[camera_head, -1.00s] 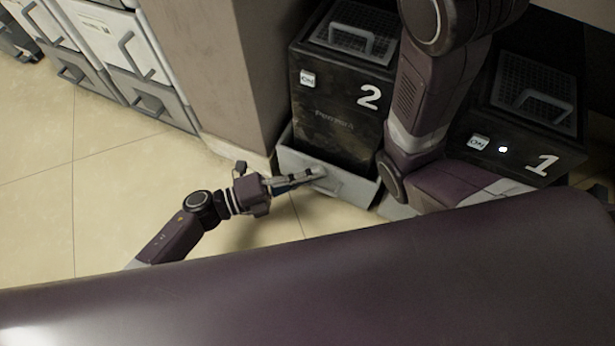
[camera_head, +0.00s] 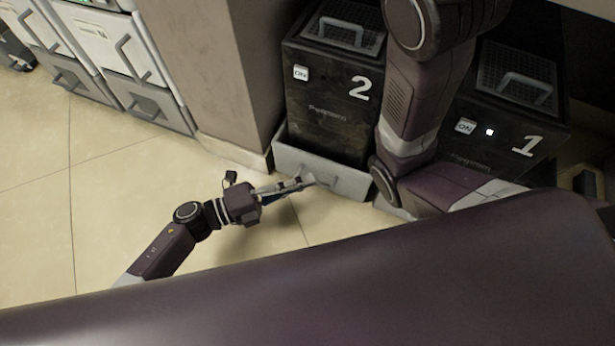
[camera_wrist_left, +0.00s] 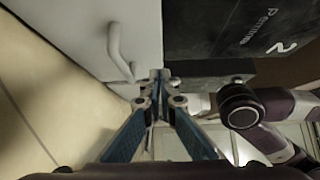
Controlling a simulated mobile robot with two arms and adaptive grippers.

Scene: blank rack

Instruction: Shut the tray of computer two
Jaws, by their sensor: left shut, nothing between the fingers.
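Computer two (camera_head: 332,115) is a black box marked with a white 2, beside the brown pillar. Its light grey tray (camera_head: 335,176) is at its foot and sticks out a little at the front and left. In the left wrist view the tray's front (camera_wrist_left: 75,30) and its curved handle (camera_wrist_left: 117,50) are to the left of the black case. My left gripper (camera_head: 304,182) is shut and empty, with its fingertips at the tray front by the handle. Whether they touch it I cannot tell. My right arm crosses in front of the computers; its gripper is out of view.
Computer one (camera_head: 505,115), with a lit white dot, stands to the right behind my right arm. The brown pillar (camera_head: 215,70) is left of computer two. Grey-white drawers (camera_head: 110,60) line the far left. The tiled floor (camera_head: 110,190) is clear at left.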

